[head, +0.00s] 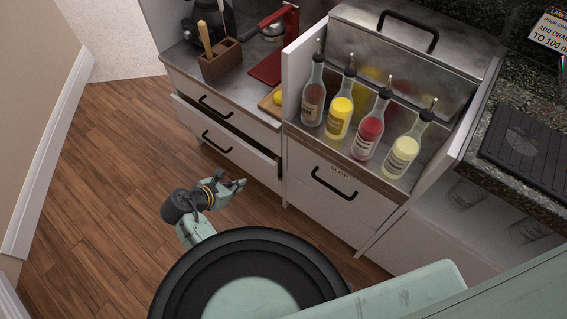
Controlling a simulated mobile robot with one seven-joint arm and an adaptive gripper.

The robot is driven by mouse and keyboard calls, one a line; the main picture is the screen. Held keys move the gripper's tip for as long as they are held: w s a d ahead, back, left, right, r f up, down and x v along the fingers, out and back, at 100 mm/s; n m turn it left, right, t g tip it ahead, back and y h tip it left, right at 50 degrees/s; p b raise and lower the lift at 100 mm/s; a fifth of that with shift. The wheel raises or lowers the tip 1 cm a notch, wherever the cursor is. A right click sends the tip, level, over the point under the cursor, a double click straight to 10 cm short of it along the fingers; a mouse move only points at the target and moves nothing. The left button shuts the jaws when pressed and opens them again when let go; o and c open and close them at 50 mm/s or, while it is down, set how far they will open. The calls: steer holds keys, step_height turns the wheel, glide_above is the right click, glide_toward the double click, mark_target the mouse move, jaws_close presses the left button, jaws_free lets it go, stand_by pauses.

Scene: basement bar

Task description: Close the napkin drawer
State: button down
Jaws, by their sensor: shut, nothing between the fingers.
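The left cabinet has two white drawers with black handles. The lower drawer (238,157) is partly pulled out, with a dark gap above its front. No napkin label is readable on it, and its contents are hidden. The upper drawer (237,113) looks closed. My gripper (240,184) is shut and empty. In the picture it is below the pulled-out drawer, over the wood floor, and appears apart from the drawer front.
A labelled drawer (328,187) under the bottle rack looks closed. Several pourer bottles, including a yellow one (339,118), stand above it. A wooden utensil holder (221,62) and a red board (268,69) are on the left counter. The floor (115,170) at left is clear.

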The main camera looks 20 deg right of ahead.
mark_target(271, 161)
steer(key=shift+w+d+r+p+x, duration=0.15)
steer(key=shift+d+r+p+x, duration=0.15)
steer(key=shift+x, duration=1.85)
steer(key=shift+w+d+r+p+x, duration=0.2)
steer(key=shift+r+x, duration=0.15)
steer(key=shift+x, duration=1.75)
steer(key=shift+w+d+r+p+x, duration=0.15)
steer(key=shift+d+r+x, duration=0.15)
steer(key=shift+x, duration=1.85)
steer(key=shift+w+d+r+p, duration=0.1)
steer(key=shift+w+d+p, duration=0.05)
steer(key=shift+w+d, duration=0.4)
steer(key=shift+w+d+p, duration=0.1)
steer(key=shift+w+d, duration=0.25)
steer(key=shift+d, duration=0.4)
steer(key=shift+w+d+r+p, duration=0.1)
steer(key=shift+w+d+p, duration=0.05)
steer(key=shift+w+d, duration=0.45)
steer(key=shift+s, duration=0.1)
